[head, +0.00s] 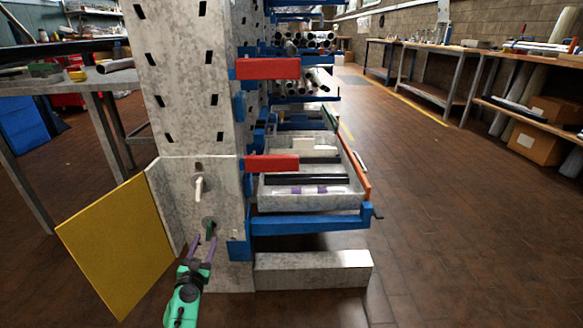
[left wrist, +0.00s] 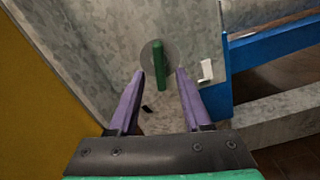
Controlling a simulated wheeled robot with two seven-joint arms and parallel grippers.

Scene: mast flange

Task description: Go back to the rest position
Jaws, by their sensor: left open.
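My left gripper (head: 203,243) is open in front of the galvanized grey mast (head: 190,85), near its lower part. Its two purple fingers also show in the left wrist view (left wrist: 160,84). A green handle (left wrist: 159,64) on a round grey disc shows between the fingertips there, with a gap on each side. I cannot tell whether the tips reach past it in depth. In the head view the handle (head: 210,230) is just above the fingers. A pale peg (head: 198,187) sticks out above it. My right gripper is not in view.
A yellow panel (head: 118,245) stands open left of the gripper. Blue rack beams (head: 310,221) and a grey block (head: 313,270) are on the right. A metal tray (head: 310,203) sits on the rack. A workbench (head: 65,83) stands at the left. The brown floor at right is clear.

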